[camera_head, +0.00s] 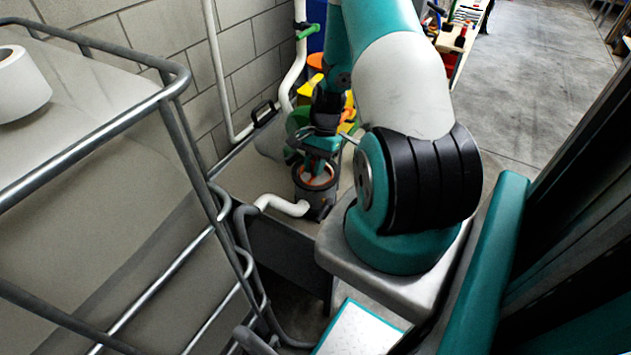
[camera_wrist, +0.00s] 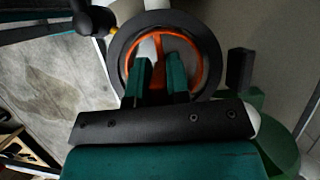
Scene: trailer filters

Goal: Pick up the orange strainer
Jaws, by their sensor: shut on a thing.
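The orange strainer (camera_wrist: 212,50) shows as an orange ring with a crossbar inside a dark round housing (camera_wrist: 121,38) in the wrist view. My gripper (camera_wrist: 161,68) has its two green fingers reaching into the ring, shut on the strainer's middle part; the fingers hide the exact contact. In the head view, my gripper (camera_head: 320,163) points down over the grey housing (camera_head: 312,199), and the orange rim shows just below the fingers. The strainer still appears to be within the housing's mouth.
A white elbow pipe (camera_head: 285,206) joins the housing's left side. A metal-railed cage (camera_head: 185,120) fills the left, and a block wall (camera_head: 245,60) with white pipes stands behind. Yellow and green items lie behind the gripper. Open concrete floor (camera_head: 545,85) is at upper right.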

